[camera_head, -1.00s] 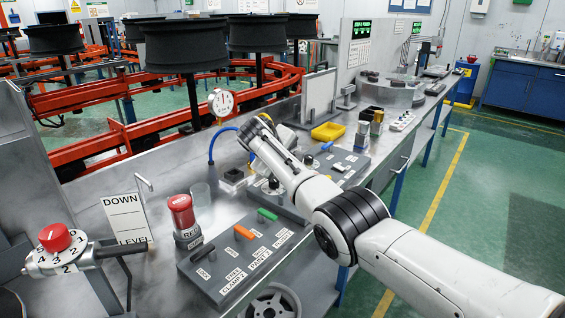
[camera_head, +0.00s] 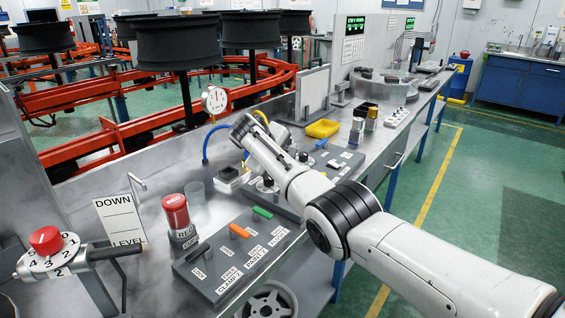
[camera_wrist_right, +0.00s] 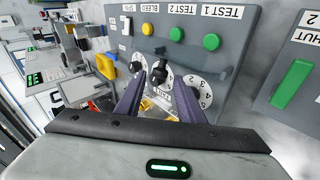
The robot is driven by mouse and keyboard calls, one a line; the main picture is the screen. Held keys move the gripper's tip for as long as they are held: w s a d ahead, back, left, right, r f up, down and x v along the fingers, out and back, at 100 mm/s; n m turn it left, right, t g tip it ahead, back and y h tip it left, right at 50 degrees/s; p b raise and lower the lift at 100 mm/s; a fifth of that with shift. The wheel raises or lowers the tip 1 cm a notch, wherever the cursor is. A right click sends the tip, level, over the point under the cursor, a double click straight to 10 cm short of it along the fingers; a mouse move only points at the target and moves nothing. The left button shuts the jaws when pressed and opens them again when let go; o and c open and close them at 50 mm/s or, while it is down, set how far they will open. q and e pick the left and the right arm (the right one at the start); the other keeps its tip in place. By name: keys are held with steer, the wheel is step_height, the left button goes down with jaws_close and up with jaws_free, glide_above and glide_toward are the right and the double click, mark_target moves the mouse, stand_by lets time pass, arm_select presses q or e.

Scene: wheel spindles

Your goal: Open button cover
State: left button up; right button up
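My right arm reaches over the bench in the head view, and its end (camera_head: 243,127) is above the far control panel (camera_head: 340,160). In the right wrist view my right gripper (camera_wrist_right: 160,82) is open, with two dark fingers apart. A black dial knob (camera_wrist_right: 161,74) shows between the fingertips; I cannot tell whether they touch it. A small clear and yellow piece (camera_wrist_right: 155,106) shows between the fingers, partly hidden. I cannot identify a button cover for certain. A clear cup-like piece (camera_head: 196,193) stands behind the red button (camera_head: 175,211). My left gripper is not in view.
The panel in the wrist view carries green buttons (camera_wrist_right: 211,41), a numbered dial (camera_wrist_right: 201,92) and a grey rail. The nearer panel has an orange switch (camera_head: 240,231) and a green switch (camera_head: 262,213). A gauge (camera_head: 214,99) and yellow tray (camera_head: 323,129) are close to my arm.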

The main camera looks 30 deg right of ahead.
steer(key=v, duration=1)
steer(key=shift+s+r, duration=0.1)
stand_by(0.3)
